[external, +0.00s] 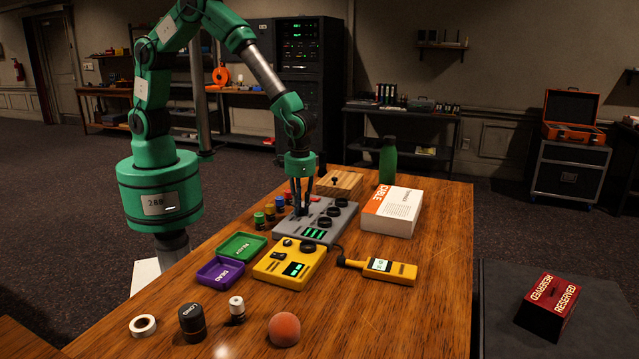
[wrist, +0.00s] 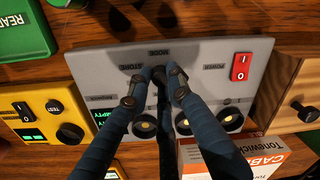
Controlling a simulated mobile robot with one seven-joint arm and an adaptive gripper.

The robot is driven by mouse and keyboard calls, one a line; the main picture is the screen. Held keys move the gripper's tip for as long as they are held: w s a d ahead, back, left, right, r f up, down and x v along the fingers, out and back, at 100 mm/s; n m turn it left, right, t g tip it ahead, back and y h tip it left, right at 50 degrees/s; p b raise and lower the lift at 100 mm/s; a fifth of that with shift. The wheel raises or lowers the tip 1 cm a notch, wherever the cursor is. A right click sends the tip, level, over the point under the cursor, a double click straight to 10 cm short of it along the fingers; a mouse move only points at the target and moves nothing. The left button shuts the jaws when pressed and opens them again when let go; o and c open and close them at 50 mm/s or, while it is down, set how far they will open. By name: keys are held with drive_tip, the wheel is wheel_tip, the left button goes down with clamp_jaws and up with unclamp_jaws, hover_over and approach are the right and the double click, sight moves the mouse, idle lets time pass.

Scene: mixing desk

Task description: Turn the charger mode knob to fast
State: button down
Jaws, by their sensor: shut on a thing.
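The grey charger (external: 285,232) stands on the wooden table, with a green display and several dark round knobs. In the wrist view the charger panel (wrist: 200,54) carries MODE, STORE and POWER labels and a red rocker switch (wrist: 240,66). My gripper (external: 300,207) points down at the charger's far left part. In the wrist view my gripper (wrist: 159,76) has its dark fingers closed in around the mode knob, just beside the MODE and STORE labels. The fingers hide most of the knob, so its pointer and any FAST label cannot be made out.
Green and purple trays (external: 222,270) sit to the left, near several small coloured cylinders.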

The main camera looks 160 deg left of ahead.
drive_tip(key=m+p, duration=0.2)
drive_tip(key=m, duration=0.2)
drive_tip(key=shift+s+d+m, duration=0.1)
drive_tip(key=shift+d+m, duration=0.05)
drive_tip(key=shift+m, duration=0.15)
drive_tip(key=shift+s+m+p, duration=0.1)
drive_tip(key=shift+m+p, duration=0.55)
drive_tip(key=shift+m, duration=1.25)
drive_tip(key=shift+f, duration=0.1)
drive_tip(key=c, duration=1.6)
unclamp_jaws()
drive_tip(key=shift+r, duration=0.3)
drive_tip(key=r, duration=1.1)
drive_tip(key=shift+w+d+r, duration=0.2)
drive_tip(key=shift+w+r, duration=0.05)
